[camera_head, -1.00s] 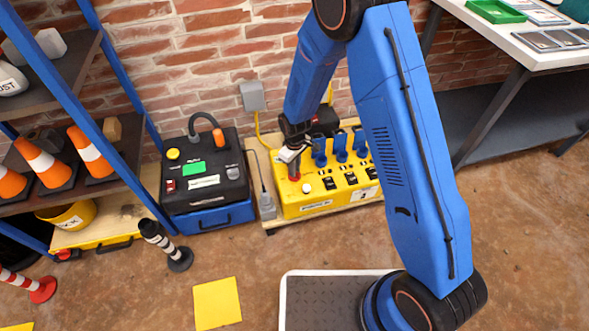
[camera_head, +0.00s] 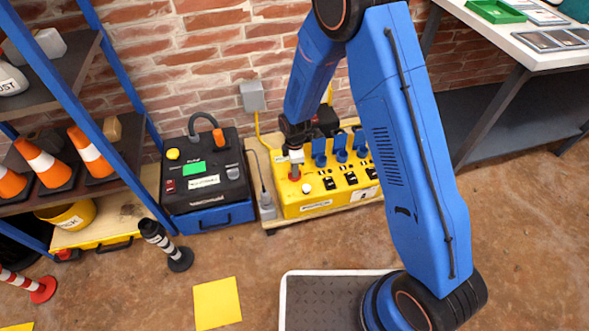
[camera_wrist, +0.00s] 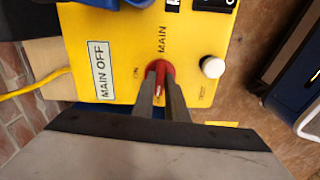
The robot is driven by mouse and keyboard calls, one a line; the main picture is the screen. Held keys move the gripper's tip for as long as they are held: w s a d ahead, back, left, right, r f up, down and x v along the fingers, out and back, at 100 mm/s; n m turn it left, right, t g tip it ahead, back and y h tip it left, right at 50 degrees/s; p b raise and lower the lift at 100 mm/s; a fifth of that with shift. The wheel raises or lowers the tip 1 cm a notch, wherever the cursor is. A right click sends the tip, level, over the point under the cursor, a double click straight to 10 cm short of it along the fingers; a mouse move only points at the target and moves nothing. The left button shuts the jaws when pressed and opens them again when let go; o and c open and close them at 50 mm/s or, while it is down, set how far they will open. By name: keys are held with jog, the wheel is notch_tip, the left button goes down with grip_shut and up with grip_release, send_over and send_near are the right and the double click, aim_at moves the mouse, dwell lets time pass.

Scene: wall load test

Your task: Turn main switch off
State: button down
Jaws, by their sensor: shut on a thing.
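The yellow power box (camera_head: 330,200) stands on a low wooden board against the brick wall. In the wrist view its yellow face (camera_wrist: 120,30) carries a "MAIN OFF" label (camera_wrist: 99,70) and the word "MAIN" beside a red main switch (camera_wrist: 160,68). My gripper (camera_wrist: 160,82) has its two fingers close together on the red switch, which is partly hidden between them. In the head view my gripper (camera_head: 295,168) is at the left end of the box, over the red switch. A white round knob (camera_wrist: 212,67) sits to the right of the switch.
Blue sockets (camera_head: 341,146) and black switches (camera_head: 351,178) sit on the same box. A black and blue case (camera_head: 208,180) stands to its left. A shelf with orange cones (camera_head: 90,153) is at the far left. Open floor (camera_head: 255,250) lies in front.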

jog(key=shift+n, duration=0.6)
jog(key=c, duration=1.8)
grip_release()
jog(key=shift+o, duration=0.2)
notch_tip(320, 180, up, 17)
jog(key=shift+r, duration=0.2)
